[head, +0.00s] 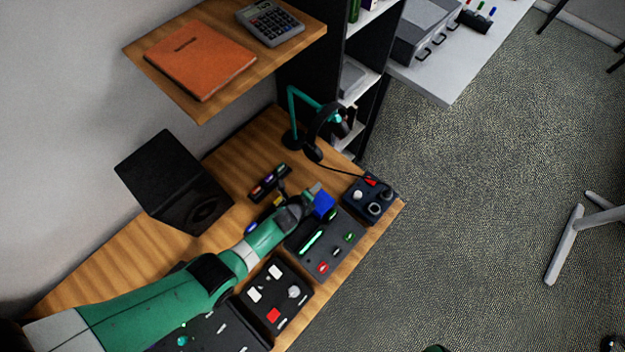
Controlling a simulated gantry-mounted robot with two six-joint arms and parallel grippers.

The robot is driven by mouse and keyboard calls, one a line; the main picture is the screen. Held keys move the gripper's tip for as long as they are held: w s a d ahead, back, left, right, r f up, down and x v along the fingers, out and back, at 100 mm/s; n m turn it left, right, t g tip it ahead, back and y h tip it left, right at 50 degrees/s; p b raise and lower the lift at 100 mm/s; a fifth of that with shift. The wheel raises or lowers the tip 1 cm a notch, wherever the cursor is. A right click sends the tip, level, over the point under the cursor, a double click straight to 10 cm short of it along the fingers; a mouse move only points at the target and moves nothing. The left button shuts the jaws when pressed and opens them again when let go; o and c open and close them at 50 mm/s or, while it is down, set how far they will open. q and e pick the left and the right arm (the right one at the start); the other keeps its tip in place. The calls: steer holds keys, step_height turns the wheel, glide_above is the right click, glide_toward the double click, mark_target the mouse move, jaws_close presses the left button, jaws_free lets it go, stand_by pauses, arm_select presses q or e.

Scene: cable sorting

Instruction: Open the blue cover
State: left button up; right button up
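The blue cover (324,202) is a small bright blue block shape at the upper end of a dark control panel (334,240) on the wooden desk. I cannot tell whether it is raised or lowered. My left arm reaches in from the lower left, and my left gripper (312,192) is right at the blue cover, on its left side. Whether the fingers touch the cover, and how far apart they are, is too small to tell. The arm's end hides part of the panel's left edge. My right gripper is not in view.
A dark box with knobs and a red switch (369,198) sits right of the panel. Another panel with white and red switches (273,296) lies nearer. A black speaker (170,180), a headphone stand (292,115) and a shelf (224,55) stand behind. Open floor lies right.

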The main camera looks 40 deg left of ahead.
arm_select(q)
steer(key=o, duration=0.3)
steer(key=shift+d, duration=0.15)
steer(key=shift+r, duration=0.15)
steer(key=p+v, duration=0.8)
steer(key=v, duration=0.3)
steer(key=shift+s+r, duration=0.1)
steer(key=shift+s, duration=0.05)
